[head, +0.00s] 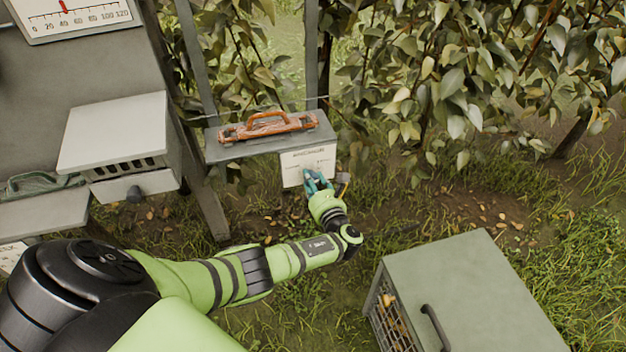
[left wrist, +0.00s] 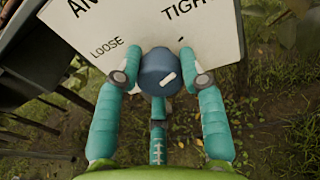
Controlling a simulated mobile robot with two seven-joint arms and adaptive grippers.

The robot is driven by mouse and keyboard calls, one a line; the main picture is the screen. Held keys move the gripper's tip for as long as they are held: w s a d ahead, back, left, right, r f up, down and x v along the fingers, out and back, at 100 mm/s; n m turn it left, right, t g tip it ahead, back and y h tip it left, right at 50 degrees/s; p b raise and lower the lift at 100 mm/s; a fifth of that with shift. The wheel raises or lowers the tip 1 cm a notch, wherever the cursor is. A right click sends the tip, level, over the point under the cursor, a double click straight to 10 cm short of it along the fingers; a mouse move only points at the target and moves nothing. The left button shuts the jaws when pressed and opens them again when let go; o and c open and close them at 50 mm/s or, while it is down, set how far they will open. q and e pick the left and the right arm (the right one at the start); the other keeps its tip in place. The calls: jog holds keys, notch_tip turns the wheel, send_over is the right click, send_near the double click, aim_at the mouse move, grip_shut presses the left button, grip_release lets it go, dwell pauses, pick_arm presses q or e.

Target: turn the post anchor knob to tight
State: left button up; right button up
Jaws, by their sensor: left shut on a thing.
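The post anchor knob (left wrist: 158,70) is a round dark blue-grey knob with a short white mark, seen in the left wrist view. It sits at the lower edge of a white plate (left wrist: 120,35) lettered LOOSE and TIGHT. The white mark points up and to the right, towards the TIGHT side. My left gripper (left wrist: 157,78) has a teal finger on each side of the knob and is shut on it. In the head view my left gripper (head: 318,180) is at the white plate (head: 308,163), and hides the knob there. My right gripper is in neither view.
An orange-red tool with a handle (head: 268,126) lies on a grey shelf (head: 225,150) above the plate. A grey-green box (head: 470,285) with a black handle stands at the lower right. A white-topped box (head: 115,130) is at the left. Leafy branches fill the back.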

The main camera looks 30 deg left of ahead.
pick_arm(q)
jog(key=shift+w+a+r+m, duration=0.15)
jog(key=shift+r+m, duration=0.1)
jog(key=shift+m, duration=0.15)
jog(key=o, duration=1.2)
jog(key=shift+c, duration=0.2)
jog(key=shift+f, duration=0.1)
jog(key=f+v, duration=0.1)
jog(key=v, duration=1.1)
jog(key=shift+r, duration=0.45)
